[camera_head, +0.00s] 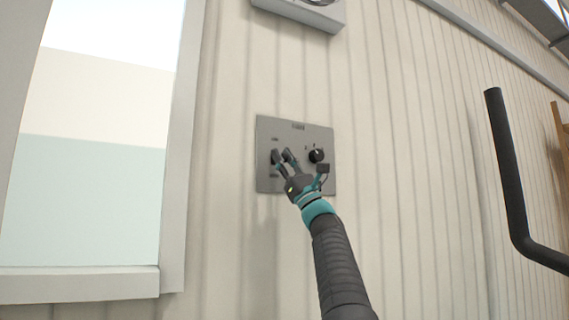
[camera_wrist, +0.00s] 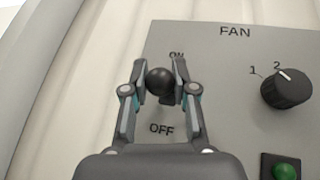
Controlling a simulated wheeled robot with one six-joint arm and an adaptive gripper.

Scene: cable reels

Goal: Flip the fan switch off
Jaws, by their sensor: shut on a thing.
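The fan panel (camera_head: 298,183) is a grey plate on the ribbed wall, and it also fills the right of the wrist view (camera_wrist: 225,95) under the word FAN. The switch has a round black knob (camera_wrist: 160,81), which appears between the ON and OFF labels, closer to ON and beside its lettering. My gripper (camera_wrist: 160,78) is shut on this knob, one finger on each side. In the head view my gripper (camera_head: 281,156) reaches the left part of the panel and hides most of the switch. The switch's stem is hidden.
A black rotary dial (camera_wrist: 287,89) marked 1 and 2 is right of the switch, its pointer near 2. A green button or lamp (camera_wrist: 285,171) sits below it. A window (camera_head: 85,150) is at left, a bent black pipe (camera_head: 508,170) at right, and a grey box (camera_head: 310,12) above.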

